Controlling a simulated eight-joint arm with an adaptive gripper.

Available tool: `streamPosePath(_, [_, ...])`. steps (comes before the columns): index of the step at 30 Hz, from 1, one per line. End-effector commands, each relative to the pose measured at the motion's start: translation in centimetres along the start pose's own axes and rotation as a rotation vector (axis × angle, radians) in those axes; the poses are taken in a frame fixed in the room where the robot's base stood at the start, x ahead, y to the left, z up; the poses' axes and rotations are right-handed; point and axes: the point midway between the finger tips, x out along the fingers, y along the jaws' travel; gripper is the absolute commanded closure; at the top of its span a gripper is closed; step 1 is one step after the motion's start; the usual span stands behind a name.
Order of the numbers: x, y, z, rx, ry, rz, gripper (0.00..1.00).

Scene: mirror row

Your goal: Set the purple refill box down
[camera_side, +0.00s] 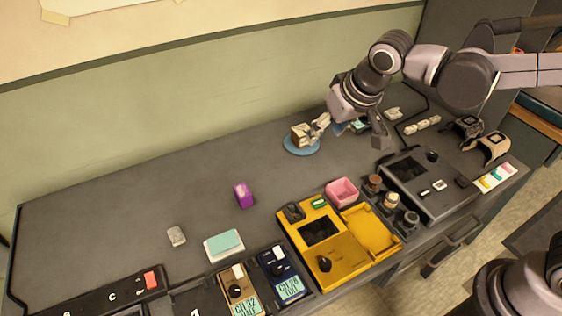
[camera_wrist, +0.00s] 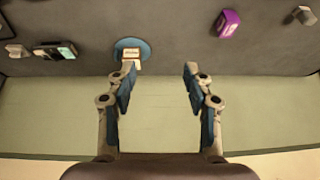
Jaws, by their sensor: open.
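The purple refill box (camera_side: 243,194) stands on the dark bench top, left of the middle in the side view. It also shows near the top right of the wrist view (camera_wrist: 228,23). My gripper (camera_wrist: 158,70) is open, with nothing between its fingers. In the side view my gripper (camera_side: 350,128) is over the back of the bench, well to the right of the purple box and apart from it. One finger overlaps a small pale box on a round blue mat (camera_side: 289,148) in that view; I cannot tell whether they touch.
A yellow device (camera_side: 345,262) with a pink bin (camera_side: 342,191) behind it stands at the front. A grey device (camera_side: 425,180) and small jars stand to the right. A grey block (camera_side: 176,236) and teal-topped pad (camera_side: 224,245) lie left. The bench around the purple box is clear.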

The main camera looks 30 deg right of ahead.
Motion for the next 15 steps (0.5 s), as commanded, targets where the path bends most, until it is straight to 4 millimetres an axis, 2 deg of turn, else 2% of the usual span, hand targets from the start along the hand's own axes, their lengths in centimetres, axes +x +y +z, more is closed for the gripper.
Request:
streamPosePath(1, [-0.9, 2.0, 0.8, 0.008, 0.011, 0.0, 0.48])
streamPosePath(6, [-3.1, 7.2, 3.7, 0.007, 0.053, 0.002, 0.48])
streamPosePath(12, [-4.5, 11.8, 7.9, 0.005, 0.109, 0.015, 0.48])
streamPosePath(15, [-4.7, 13.3, 9.7, 0.003, 0.133, 0.025, 0.48])
